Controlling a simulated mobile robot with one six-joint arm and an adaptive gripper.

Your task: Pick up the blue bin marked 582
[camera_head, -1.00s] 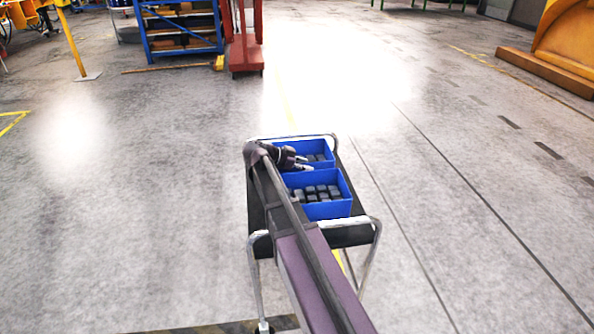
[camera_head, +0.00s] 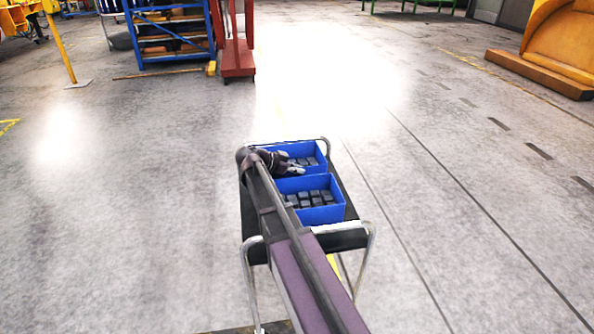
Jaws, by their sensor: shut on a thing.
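Two blue bins stand one behind the other on a dark cart top (camera_head: 345,240). The near bin (camera_head: 322,214) and the far bin (camera_head: 319,158) both hold several dark blocks. No number is legible on either bin. My gripper (camera_head: 301,170) is at the gap between them, by the far wall of the near bin and the near wall of the far bin. It is shut on a bin's rim, but I cannot tell which bin's. My arm hides the left sides of both bins.
The cart has pale tubular handles and legs (camera_head: 368,260). A blue shelf rack (camera_head: 173,57) and a red column (camera_head: 236,55) stand at the back left. A yellow machine (camera_head: 560,45) stands at the back right. The floor right of the cart is clear.

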